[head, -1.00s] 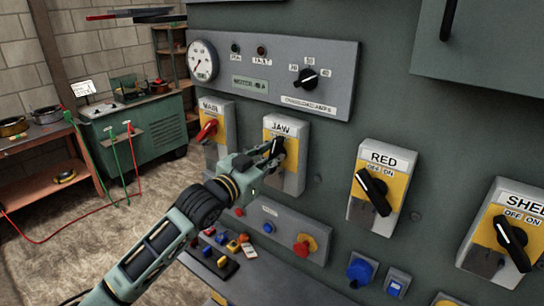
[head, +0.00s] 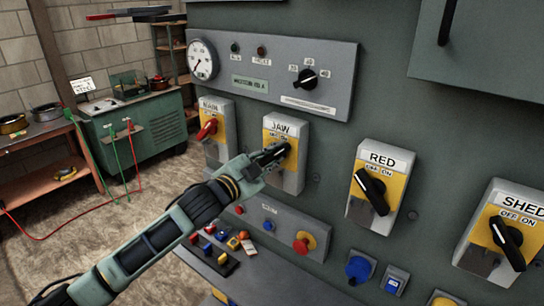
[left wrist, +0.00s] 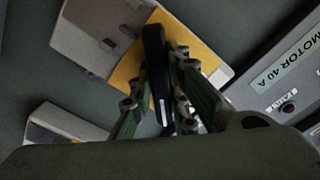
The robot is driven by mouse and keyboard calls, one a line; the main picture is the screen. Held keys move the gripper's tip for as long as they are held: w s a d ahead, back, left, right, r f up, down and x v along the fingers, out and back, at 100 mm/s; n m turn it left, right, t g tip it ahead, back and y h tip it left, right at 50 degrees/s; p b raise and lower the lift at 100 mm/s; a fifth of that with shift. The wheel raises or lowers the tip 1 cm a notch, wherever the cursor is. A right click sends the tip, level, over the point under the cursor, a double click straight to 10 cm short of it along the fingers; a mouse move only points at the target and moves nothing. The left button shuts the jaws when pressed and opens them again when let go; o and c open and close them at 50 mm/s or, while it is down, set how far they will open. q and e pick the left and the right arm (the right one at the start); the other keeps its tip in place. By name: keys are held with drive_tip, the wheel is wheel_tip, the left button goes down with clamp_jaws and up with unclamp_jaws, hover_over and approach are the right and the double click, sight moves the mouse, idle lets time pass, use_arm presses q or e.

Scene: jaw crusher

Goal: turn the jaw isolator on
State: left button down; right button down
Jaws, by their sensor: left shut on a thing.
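The jaw isolator (head: 287,182) is a pale grey box with a yellow plate and a JAW label, on the green panel in the head view. My left gripper (head: 272,155) is at the front of its yellow plate, shut on the isolator's black handle. In the left wrist view the gripper (left wrist: 168,92) has its two fingers on either side of the black handle (left wrist: 154,58), over the yellow plate. In the head view the fingers mostly hide the handle, so its exact angle is hard to tell there. My right gripper is not in view.
The main isolator (head: 215,108) with a red handle is left of the jaw one. A button box (head: 280,222) sits below, and a meter panel (head: 270,75) above.

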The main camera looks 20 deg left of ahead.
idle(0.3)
use_arm(q)
drive_tip(key=c, duration=1.7)
unclamp_jaws()
drive_tip(key=v, duration=1.2)
drive_tip(key=shift+f, duration=0.1)
